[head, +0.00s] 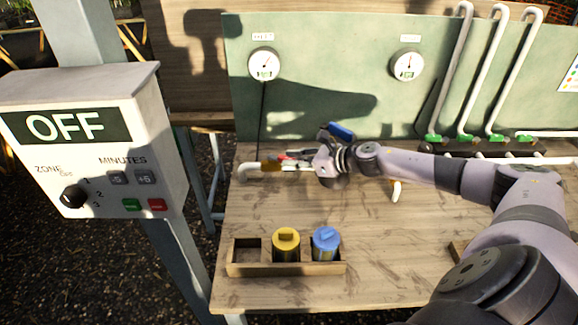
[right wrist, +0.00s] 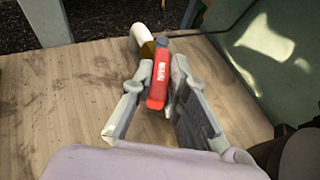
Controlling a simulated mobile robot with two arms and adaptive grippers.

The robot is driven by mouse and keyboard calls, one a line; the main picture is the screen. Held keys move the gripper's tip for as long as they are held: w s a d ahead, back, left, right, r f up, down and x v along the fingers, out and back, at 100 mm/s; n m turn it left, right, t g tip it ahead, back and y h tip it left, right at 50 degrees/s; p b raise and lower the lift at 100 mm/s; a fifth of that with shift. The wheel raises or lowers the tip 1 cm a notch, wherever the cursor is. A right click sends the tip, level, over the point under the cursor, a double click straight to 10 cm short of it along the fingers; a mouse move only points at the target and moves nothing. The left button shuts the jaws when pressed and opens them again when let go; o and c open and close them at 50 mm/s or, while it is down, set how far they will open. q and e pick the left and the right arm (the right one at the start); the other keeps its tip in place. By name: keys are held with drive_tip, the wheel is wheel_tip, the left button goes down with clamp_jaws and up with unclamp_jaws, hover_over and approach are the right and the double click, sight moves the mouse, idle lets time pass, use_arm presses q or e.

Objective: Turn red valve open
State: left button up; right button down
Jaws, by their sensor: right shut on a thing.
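The red valve handle (right wrist: 159,85) sits between the two fingers of my right gripper (right wrist: 150,100) in the right wrist view, and the fingers are closed on it. The handle points from the brass valve body (right wrist: 147,48) back towards my wrist. In the head view, my right gripper (head: 296,157) reaches in from the right at the red handle (head: 284,156), which is mostly hidden by the fingers. The brass valve body (head: 269,165) sits on a white pipe (head: 245,170) at the left back of the bench. My left gripper is out of view.
A wooden tray (head: 290,269) with a yellow-topped canister (head: 286,241) and a blue-topped canister (head: 326,241) stands at the front. A blue part (head: 341,131) shows behind my wrist. Two gauges (head: 264,64) hang on the green panel. A control box (head: 95,140) reads OFF.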

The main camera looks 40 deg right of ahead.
drive_tip(key=shift+r, duration=0.1)
drive_tip(key=c, duration=1.6)
unclamp_jaws()
drive_tip(key=shift+o, duration=0.2)
drive_tip(key=v, duration=0.7)
drive_tip(key=shift+s, duration=0.15)
